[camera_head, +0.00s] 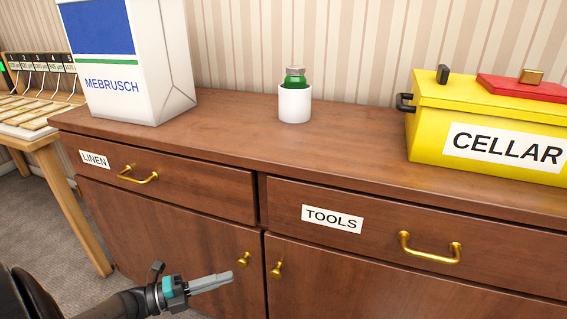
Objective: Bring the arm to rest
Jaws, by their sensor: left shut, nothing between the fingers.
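My left gripper (226,278) comes in from the lower left. Its grey fingers are shut with nothing between them. It points right, in front of the left cupboard door, below the drawer labelled LINEN (170,182). The fingertips appear close to the round brass knob (243,259) of that door; I cannot tell whether they touch. My right gripper is not in view.
A wooden sideboard (225,128) carries a white MEBRUSCH box (125,60), a white cup (294,105) holding a green bottle (295,82), and a yellow CELLAR box (430,125). The TOOLS drawer (380,238) is closed. A side table (45,140) stands left.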

